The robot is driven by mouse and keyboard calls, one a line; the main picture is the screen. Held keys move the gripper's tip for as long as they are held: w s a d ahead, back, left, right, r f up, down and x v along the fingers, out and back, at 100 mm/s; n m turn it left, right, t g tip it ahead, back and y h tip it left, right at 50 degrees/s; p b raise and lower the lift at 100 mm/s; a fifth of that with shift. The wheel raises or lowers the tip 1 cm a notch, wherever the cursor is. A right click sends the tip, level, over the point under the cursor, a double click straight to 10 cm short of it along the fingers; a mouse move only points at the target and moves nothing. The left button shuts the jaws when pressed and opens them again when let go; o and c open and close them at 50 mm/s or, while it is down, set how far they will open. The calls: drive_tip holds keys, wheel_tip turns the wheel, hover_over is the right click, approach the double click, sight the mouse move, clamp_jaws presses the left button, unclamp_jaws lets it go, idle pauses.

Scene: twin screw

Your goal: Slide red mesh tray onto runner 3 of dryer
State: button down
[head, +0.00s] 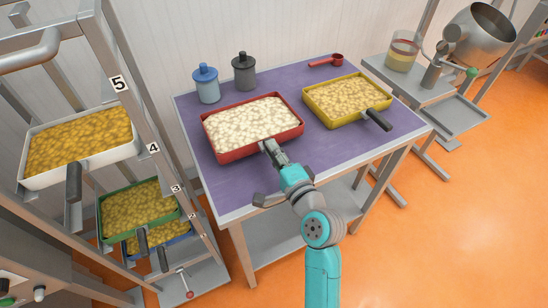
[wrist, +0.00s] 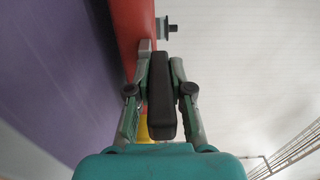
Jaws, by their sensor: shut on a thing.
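The red mesh tray (head: 235,147), full of pale pieces, sits on the purple table top, its handle side toward me. My gripper (head: 272,150) is at its front wall, shut on its handle. In the wrist view, the fingers (wrist: 160,75) clasp the dark handle (wrist: 161,97) from both sides, and the red tray wall (wrist: 134,28) shows beyond. I cannot tell whether the tray is lifted at all. The dryer (head: 130,75) stands at the left with numbered runners; the runner 3 label (head: 176,188) is on its post. Runner 3 itself is mostly hidden.
In the dryer, a white tray (head: 40,178) sits high, with a green tray (head: 150,224) and a blue tray (head: 181,240) below. A yellow tray (head: 310,109), a blue bottle (head: 207,87), a dark bottle (head: 244,73) and a red scoop (head: 328,61) share the table.

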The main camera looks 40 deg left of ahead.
drive_tip(key=shift+r, duration=0.75)
drive_tip(key=shift+v, duration=2.5)
drive_tip(key=v, duration=1.7)
drive_tip(key=shift+f, duration=0.1)
